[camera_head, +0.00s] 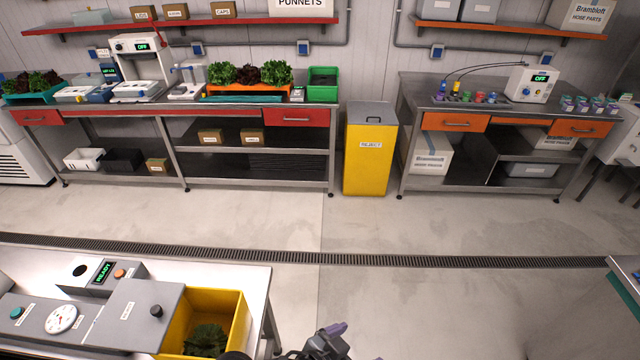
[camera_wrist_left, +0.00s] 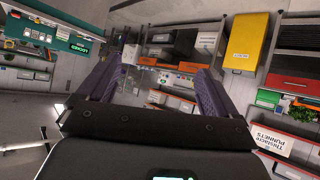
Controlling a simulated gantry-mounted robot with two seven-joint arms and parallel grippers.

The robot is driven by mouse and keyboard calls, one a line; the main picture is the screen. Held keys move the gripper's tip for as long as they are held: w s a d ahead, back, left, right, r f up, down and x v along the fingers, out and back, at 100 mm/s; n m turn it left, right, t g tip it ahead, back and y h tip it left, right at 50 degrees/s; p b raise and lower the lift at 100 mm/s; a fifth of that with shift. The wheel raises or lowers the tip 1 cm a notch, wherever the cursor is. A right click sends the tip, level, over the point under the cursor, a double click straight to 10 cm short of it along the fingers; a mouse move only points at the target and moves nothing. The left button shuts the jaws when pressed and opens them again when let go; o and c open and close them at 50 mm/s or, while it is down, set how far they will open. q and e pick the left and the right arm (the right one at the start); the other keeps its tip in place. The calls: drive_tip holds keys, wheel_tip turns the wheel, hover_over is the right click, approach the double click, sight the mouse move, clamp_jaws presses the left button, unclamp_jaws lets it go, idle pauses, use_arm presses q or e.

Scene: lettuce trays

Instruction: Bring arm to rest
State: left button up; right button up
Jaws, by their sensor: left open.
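My left gripper (camera_head: 332,332) shows at the bottom edge of the head view, just right of the near bench, with only part of its purple fingers and dark body in frame. In the left wrist view its two purple fingers (camera_wrist_left: 152,88) stand wide apart with nothing between them. It is open and empty, in free air, and touches nothing that I can see. My right gripper is in neither view.
The near bench holds a grey machine (camera_head: 130,315) and a yellow bin (camera_head: 243,320) with a green lettuce (camera_head: 205,340) inside. A yellow reject bin (camera_head: 370,165) stands between two far benches. The floor (camera_head: 420,305) right of the near bench is clear.

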use_arm(q)
drive_tip(key=s+a+f+n+g+y, duration=0.1)
drive_tip(key=s+a+f+n+y, duration=0.1)
drive_tip(key=s+a, duration=0.3)
drive_tip(key=s+a+f+n+g+y, duration=0.1)
drive_tip(key=s+a, duration=0.4)
drive_tip(key=a, duration=0.9)
drive_tip(key=s+a+f+n+g+y, duration=0.1)
drive_tip(key=s+a+f+n+y, duration=0.3)
drive_tip(key=a, duration=0.5)
drive_tip(key=shift+s+a+f+y+p, duration=0.35)
drive_tip(key=shift+s+f+y, duration=0.35)
drive_tip(key=shift+s+y, duration=0.15)
